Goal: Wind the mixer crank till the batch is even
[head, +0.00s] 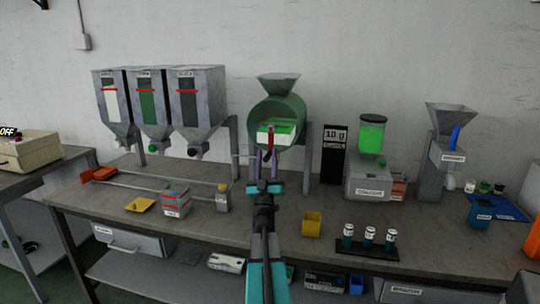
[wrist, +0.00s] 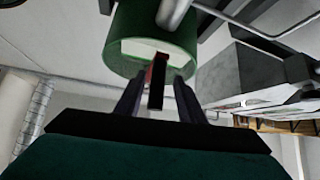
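The mixer is a green drum (head: 290,108) under a funnel; it also shows in the wrist view (wrist: 122,32). Its front opening shows a batch (head: 284,131) with separate pale and green areas. The crank handle, a dark red upright bar (head: 270,140), is in front of the drum; in the wrist view it is a red and black bar (wrist: 157,85). My gripper (head: 266,155) is at the handle. In the wrist view its two fingers (wrist: 157,88) stand apart on either side of the bar, with gaps visible, so it is open.
Grey hoppers (head: 198,95) stand left of the mixer. A scale display (head: 334,150), a dispenser with green contents (head: 371,135) and a grey funnel machine (head: 437,165) stand right. A yellow cup (head: 312,224) and a rack of vials (head: 367,250) sit near the bench front.

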